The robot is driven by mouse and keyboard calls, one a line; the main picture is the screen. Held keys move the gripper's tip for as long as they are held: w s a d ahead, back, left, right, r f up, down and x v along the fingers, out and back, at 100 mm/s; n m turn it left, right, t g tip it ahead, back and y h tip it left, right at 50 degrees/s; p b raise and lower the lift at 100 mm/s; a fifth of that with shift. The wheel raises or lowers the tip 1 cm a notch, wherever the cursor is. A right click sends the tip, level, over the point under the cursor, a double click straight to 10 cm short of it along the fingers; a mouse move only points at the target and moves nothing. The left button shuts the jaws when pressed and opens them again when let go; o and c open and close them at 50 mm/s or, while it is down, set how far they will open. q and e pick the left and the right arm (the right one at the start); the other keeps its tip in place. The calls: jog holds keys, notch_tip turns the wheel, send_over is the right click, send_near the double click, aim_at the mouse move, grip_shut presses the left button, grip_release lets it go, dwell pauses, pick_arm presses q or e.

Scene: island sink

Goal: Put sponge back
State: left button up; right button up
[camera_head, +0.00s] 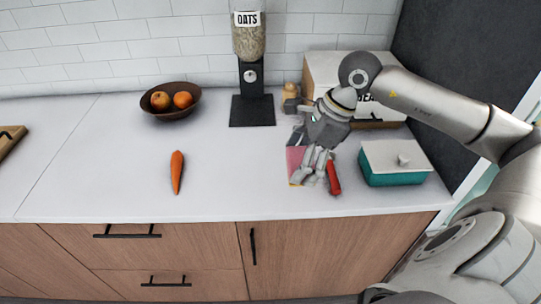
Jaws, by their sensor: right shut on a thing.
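My right gripper (318,178) reaches down over the counter, shut at a narrow red object (334,178) by its fingertips. The fingers hide part of this object, and I cannot tell for sure whether it is the sponge. A flat pink piece (295,158) lies on the counter under and left of the gripper, partly covered by it. No other thing in view clearly looks like a sponge. My left gripper is not in view.
A teal box with a white lid (395,178) stands close right of the gripper. Behind are a bread box (320,68), a small wooden item (290,98) and an oats dispenser (250,75). A fruit bowl (171,111) and carrot (177,172) are left. The counter (235,165) between is clear.

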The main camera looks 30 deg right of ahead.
jog(key=w+f+p, duration=0.2)
jog(key=w+p, duration=0.1)
jog(key=w, duration=0.3)
jog(key=p, duration=0.2)
send_over(265, 175)
jog(key=s+d, duration=0.1)
jog(key=s, duration=0.1)
notch_tip(265, 175, down, 5)
jog(key=shift+f, duration=0.2)
jog(key=shift+w+f, duration=0.55)
jog(key=shift+f, duration=0.25)
notch_tip(265, 175, down, 2)
jog(key=shift+f+p, duration=0.1)
jog(key=shift+p, duration=0.95)
jog(key=shift+d+f, duration=0.1)
jog(key=shift+f, duration=0.25)
